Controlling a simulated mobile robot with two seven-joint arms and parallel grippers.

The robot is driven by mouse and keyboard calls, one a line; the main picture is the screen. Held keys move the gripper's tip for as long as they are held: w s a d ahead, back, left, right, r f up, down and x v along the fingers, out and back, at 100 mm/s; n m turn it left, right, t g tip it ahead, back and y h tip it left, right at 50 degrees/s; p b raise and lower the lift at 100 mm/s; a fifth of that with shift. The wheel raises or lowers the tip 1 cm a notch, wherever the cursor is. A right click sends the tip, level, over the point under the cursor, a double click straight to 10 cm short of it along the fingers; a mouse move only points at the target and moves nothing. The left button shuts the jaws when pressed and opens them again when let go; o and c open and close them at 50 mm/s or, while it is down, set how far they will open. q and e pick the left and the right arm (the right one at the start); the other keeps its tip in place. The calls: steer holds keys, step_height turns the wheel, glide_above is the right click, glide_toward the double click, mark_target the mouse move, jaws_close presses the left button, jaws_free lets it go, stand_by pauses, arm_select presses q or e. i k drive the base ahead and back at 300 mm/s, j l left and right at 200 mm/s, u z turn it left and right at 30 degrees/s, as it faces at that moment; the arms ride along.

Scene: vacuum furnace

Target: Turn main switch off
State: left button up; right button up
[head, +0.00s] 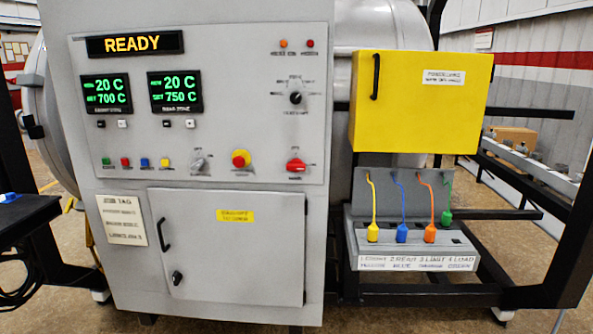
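The main switch (296,166) is a red rotary knob at the lower right of the grey control panel (225,60). The display (135,44) above shows READY in yellow, and two green readouts show 20 C with set values of 700 C and 750 C. Neither of my grippers is in view, and nothing touches the switch.
A yellow box (415,105) stands to the right, above a grey socket unit (360,240) with coloured plugs. The space before the panel is clear.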

mark_target(295, 164)
steer(key=i+j, duration=0.7)
steer(key=j, duration=0.2)
steer(key=i+j+z, duration=0.1)
steer(key=i+j, duration=0.25)
steer(key=j, duration=0.1)
